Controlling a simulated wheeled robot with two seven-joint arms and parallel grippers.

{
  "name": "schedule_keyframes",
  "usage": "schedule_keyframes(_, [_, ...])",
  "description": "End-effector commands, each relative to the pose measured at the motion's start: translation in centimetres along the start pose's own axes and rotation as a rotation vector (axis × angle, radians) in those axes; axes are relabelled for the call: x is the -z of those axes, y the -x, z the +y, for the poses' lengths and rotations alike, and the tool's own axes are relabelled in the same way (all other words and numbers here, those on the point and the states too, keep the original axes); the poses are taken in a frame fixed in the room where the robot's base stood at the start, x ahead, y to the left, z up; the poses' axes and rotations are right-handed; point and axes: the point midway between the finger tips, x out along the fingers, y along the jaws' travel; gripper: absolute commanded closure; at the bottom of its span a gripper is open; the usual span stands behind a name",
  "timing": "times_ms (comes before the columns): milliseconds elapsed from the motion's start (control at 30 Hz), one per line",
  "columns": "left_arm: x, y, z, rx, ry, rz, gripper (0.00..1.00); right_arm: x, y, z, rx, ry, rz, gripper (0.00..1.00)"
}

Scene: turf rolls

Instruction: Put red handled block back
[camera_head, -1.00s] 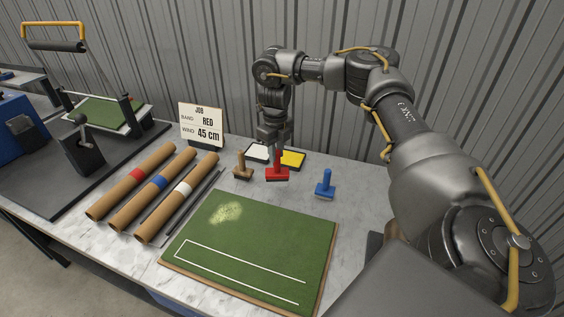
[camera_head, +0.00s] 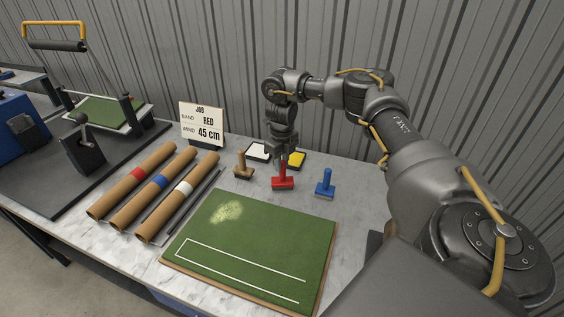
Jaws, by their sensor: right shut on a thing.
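The red handled block (camera_head: 283,183) is upright at the back of the marble-topped table, between a brown-handled block (camera_head: 243,171) on its left and a blue-handled block (camera_head: 325,188) on its right. My right gripper (camera_head: 284,158) points down from above and is shut on the top of the red handle. Whether the red base touches the table or hovers just over it, I cannot tell. My left gripper is not in view.
White (camera_head: 258,152) and yellow (camera_head: 296,160) pads lie behind the blocks. A green turf board (camera_head: 255,245) with a white outline lies in front. Several brown rolls (camera_head: 133,180) and a job sign (camera_head: 201,123) reading RED, 45 cm are to the left.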

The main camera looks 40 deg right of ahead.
Motion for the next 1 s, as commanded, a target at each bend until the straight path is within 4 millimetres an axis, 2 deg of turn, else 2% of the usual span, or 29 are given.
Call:
schedule_keyframes(100, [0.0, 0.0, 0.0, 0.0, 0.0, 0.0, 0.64, 0.0, -0.3, 0.0, 0.0, 0.0, 0.0, 1.0])
schedule_keyframes(133, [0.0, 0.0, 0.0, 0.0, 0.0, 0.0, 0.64, 0.0, -0.3, 0.0, 0.0, 0.0, 0.0, 0.77])
schedule_keyframes(300, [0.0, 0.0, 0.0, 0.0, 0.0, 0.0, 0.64, 0.0, -0.3, 0.0, 0.0, 0.0, 0.0, 0.57])
schedule_keyframes(533, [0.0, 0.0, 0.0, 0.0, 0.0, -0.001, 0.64, 0.0, -0.3, 0.0, 0.0, 0.0, 0.0, 0.57])
schedule_keyframes(667, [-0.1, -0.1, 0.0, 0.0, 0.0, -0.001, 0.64, -0.1, 0.4, 0.0, 0.0, 0.0, -0.002, 0.57])
schedule_keyframes(767, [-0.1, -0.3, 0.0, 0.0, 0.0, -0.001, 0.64, -0.1, 1.9, 0.0, 0.001, 0.0, -0.004, 0.57])
schedule_keyframes(1000, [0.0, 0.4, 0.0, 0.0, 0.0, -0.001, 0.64, -0.1, 7.3, 0.0, 0.003, 0.002, -0.005, 0.57])
